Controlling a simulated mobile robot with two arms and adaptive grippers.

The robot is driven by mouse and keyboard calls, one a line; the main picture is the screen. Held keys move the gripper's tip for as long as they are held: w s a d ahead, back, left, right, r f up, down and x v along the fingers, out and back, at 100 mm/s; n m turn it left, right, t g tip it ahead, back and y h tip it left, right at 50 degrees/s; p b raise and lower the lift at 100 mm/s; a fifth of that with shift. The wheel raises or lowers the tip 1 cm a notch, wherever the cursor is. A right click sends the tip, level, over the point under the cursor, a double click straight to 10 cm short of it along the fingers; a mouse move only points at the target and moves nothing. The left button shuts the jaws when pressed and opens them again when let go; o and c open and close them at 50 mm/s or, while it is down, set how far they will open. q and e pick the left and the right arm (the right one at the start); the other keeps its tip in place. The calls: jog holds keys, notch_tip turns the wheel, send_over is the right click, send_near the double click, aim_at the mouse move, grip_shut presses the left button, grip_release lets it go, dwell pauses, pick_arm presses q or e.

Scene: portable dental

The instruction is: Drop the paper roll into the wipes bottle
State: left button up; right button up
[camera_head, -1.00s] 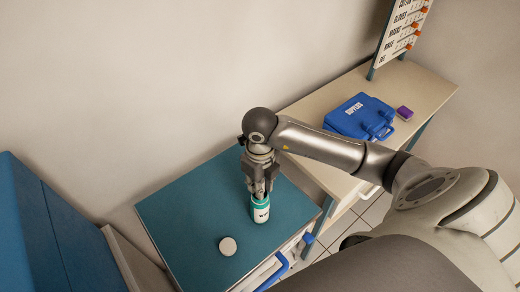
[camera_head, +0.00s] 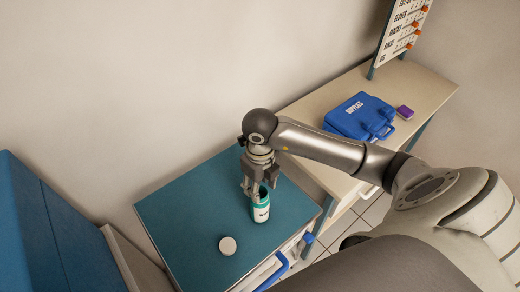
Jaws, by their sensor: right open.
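The wipes bottle (camera_head: 261,209), white with a green rim and a dark label, stands upright on the teal cabinet top (camera_head: 185,210). Its mouth looks dark and uncovered. My right gripper (camera_head: 256,189) is open right above the bottle's mouth, its fingers around or close to the rim; I cannot tell whether they touch it. I cannot see the paper roll; the inside of the bottle is mostly hidden. A round white lid (camera_head: 228,246) lies on the cabinet top in front of the bottle, to its left. My left gripper is not in view.
A blue supplies case (camera_head: 360,116) and a small purple box (camera_head: 405,112) sit on the beige counter (camera_head: 425,80) at the right. A sign board (camera_head: 403,32) stands at the back. The cabinet has a blue handle (camera_head: 272,275) in front. The left part of the cabinet top is clear.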

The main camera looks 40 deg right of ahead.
notch_tip(320, 180, up, 7)
jog(key=p, duration=0.4)
dwell(0.5)
jog(key=shift+s, duration=0.1)
